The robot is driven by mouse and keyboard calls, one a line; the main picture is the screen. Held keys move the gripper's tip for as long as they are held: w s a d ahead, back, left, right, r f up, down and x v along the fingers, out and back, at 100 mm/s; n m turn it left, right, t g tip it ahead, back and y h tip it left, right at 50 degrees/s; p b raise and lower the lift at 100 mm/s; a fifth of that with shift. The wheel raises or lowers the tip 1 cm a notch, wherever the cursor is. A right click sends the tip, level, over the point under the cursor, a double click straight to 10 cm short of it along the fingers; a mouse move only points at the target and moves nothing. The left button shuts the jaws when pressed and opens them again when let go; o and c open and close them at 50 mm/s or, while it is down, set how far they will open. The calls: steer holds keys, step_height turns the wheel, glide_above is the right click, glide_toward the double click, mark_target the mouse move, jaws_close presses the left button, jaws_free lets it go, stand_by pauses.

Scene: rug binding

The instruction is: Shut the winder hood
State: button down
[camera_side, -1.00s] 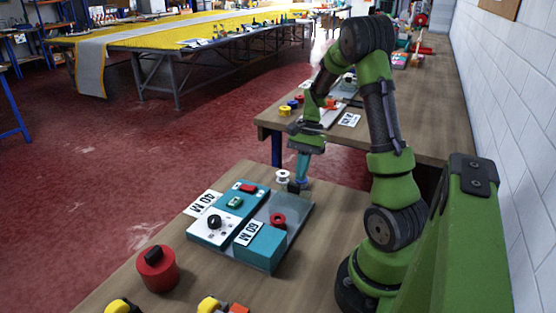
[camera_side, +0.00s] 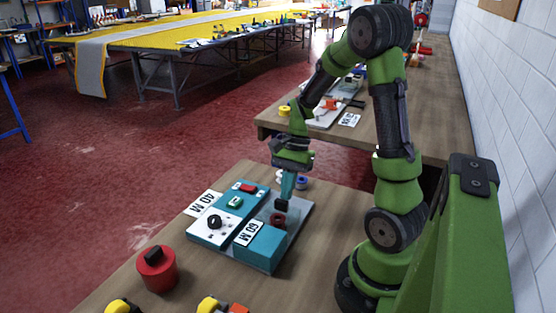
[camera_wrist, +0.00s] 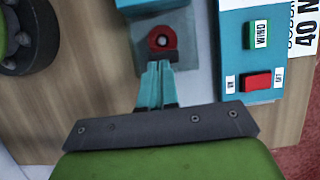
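The winder is a teal unit with a white panel, black knob and red and green buttons (camera_side: 235,203), on a grey base plate (camera_side: 298,210). A teal box with a "60 M" label (camera_side: 262,248) sits at the near end of the plate; it looks like the hood, but I cannot tell how it opens. A red ring-like part (camera_side: 278,220) stands beside it on the plate and also shows in the wrist view (camera_wrist: 162,38). My gripper (camera_side: 283,204) points down over the plate, just behind the red part.
A red canister with a black top (camera_side: 157,270) is at front left. Yellow items (camera_side: 210,304) lie at the table's front.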

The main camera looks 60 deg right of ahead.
steer(key=shift+s+d+f, duration=0.1)
steer(key=shift+d, duration=0.05)
steer(key=w+d+r, duration=0.2)
steer(key=d+r, duration=0.7)
steer(key=d, duration=0.3)
steer(key=x, duration=1)
steer(key=shift+s+a, duration=0.25)
steer(key=shift+a, duration=0.2)
steer(key=shift+a+r, duration=0.2)
steer(key=shift+a, duration=1.65)
